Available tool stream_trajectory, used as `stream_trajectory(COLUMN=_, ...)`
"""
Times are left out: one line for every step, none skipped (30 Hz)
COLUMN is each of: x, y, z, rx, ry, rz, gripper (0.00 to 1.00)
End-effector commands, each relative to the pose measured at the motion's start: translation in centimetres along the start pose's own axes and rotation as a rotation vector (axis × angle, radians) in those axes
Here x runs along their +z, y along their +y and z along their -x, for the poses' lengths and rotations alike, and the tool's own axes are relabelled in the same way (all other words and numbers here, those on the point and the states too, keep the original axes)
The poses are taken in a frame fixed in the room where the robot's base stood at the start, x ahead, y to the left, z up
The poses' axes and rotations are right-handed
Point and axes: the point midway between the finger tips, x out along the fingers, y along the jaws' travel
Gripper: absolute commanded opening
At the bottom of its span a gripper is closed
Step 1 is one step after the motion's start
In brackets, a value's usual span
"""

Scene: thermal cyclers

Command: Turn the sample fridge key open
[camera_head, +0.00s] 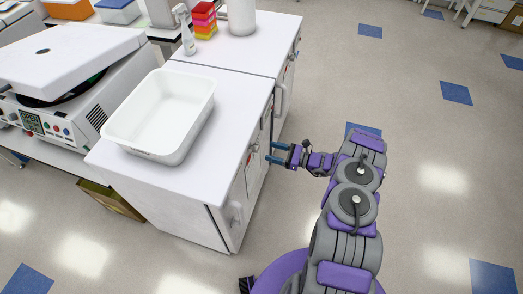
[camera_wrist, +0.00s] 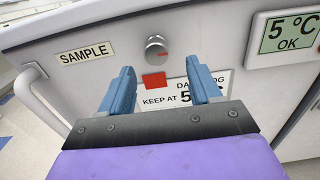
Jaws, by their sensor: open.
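The sample fridge (camera_head: 225,215) is a white cabinet with its front facing my arm. Its key (camera_wrist: 156,48) is a round silver knob on the front panel in the wrist view, to the right of the SAMPLE label (camera_wrist: 84,53). A small red mark shows by the knob's right side. My gripper (camera_wrist: 160,68) has two blue fingers, spread open with nothing between them. The knob appears between and just beyond the fingertips, with no visible contact. In the head view my gripper (camera_head: 272,153) points left at the fridge front, near the knob (camera_head: 255,148).
A red square (camera_wrist: 154,82) and a partly hidden notice (camera_wrist: 215,80) lie below the knob. A white handle (camera_wrist: 35,85) stands out at left. A white tub (camera_head: 160,113) sits on top. Floor at right is clear.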

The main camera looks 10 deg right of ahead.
Motion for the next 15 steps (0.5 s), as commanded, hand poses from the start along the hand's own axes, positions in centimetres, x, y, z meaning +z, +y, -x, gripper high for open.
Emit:
stream_trajectory(x=-0.1, y=0.2, z=-1.2, rx=0.006, ry=0.000, rz=0.000, gripper=0.63)
stream_trajectory(x=-0.1, y=0.2, z=-1.7, rx=0.005, ry=0.001, rz=0.001, gripper=0.63)
stream_trajectory(x=-0.1, y=0.2, z=-2.4, rx=0.005, ry=0.004, rz=0.002, gripper=0.63)
stream_trajectory(x=-0.1, y=0.3, z=-3.0, rx=0.004, ry=0.006, rz=0.002, gripper=0.63)
stream_trajectory(x=-0.1, y=0.3, z=-3.5, rx=0.005, ry=0.007, rz=0.003, gripper=0.63)
stream_trajectory(x=-0.1, y=0.4, z=-4.1, rx=0.004, ry=0.009, rz=0.005, gripper=0.63)
stream_trajectory(x=-0.1, y=0.4, z=-4.5, rx=0.004, ry=0.009, rz=0.005, gripper=0.63)
stream_trajectory(x=-0.1, y=0.4, z=-4.8, rx=0.005, ry=0.009, rz=0.005, gripper=0.63)
stream_trajectory(x=-0.1, y=0.4, z=-5.0, rx=0.003, ry=0.009, rz=0.004, gripper=0.63)
stream_trajectory(x=-0.1, y=0.3, z=-5.2, rx=0.002, ry=0.008, rz=0.004, gripper=0.63)
stream_trajectory(x=-0.1, y=0.3, z=-5.3, rx=0.002, ry=0.007, rz=0.003, gripper=0.63)
stream_trajectory(x=-0.1, y=0.2, z=-5.4, rx=0.001, ry=0.006, rz=0.002, gripper=0.63)
stream_trajectory(x=-0.1, y=0.2, z=-5.4, rx=0.001, ry=0.005, rz=0.002, gripper=0.63)
stream_trajectory(x=-0.1, y=0.1, z=-5.4, rx=0.001, ry=0.004, rz=0.001, gripper=0.63)
stream_trajectory(x=0.0, y=0.1, z=-5.4, rx=0.001, ry=0.003, rz=0.001, gripper=0.63)
